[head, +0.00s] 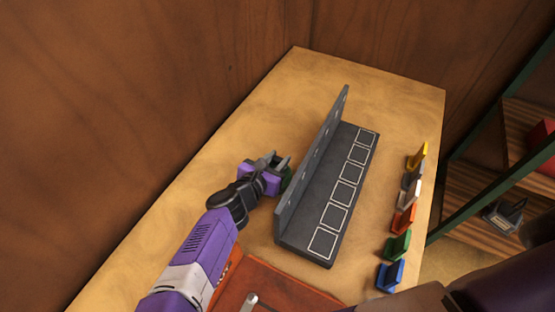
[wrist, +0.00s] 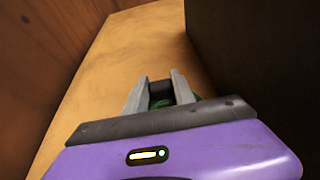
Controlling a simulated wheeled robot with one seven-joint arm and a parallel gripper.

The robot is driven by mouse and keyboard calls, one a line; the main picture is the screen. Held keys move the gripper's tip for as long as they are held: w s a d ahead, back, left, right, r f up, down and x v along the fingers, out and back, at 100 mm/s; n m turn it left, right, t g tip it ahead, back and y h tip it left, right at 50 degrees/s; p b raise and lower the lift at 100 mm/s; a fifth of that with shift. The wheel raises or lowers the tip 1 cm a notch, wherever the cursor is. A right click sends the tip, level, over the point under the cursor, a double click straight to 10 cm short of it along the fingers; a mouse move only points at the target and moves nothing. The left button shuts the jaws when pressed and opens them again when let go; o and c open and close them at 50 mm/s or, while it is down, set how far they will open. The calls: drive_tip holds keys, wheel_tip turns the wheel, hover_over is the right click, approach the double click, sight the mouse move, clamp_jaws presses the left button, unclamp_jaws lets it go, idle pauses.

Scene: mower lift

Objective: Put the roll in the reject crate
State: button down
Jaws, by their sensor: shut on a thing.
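My gripper (head: 279,164) is low over the left part of the wooden table, behind the upright plate of a dark rack. It is shut on a dark green thing (head: 287,179), probably the roll, which is mostly hidden by the jaws and the plate. In the wrist view the green thing (wrist: 161,102) shows only as a small patch between the two grey fingers (wrist: 160,86). I cannot tell whether it touches the table. A red-orange open box or tray (head: 292,284) lies at the near edge, partly cut off; I cannot tell if it is the reject crate.
The dark rack (head: 293,247) has a row of white-outlined squares, all empty, and a tall plate (head: 317,146) close to my gripper's right. Several coloured clips, including a blue one (head: 389,278), line the table's right edge. Shelves (head: 480,190) stand right; far table is clear.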

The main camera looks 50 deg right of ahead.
drive_tip(key=shift+f, duration=0.3)
drive_tip(key=shift+f, duration=0.15)
drive_tip(key=c, duration=1)
unclamp_jaws()
drive_tip(key=shift+c, duration=0.2)
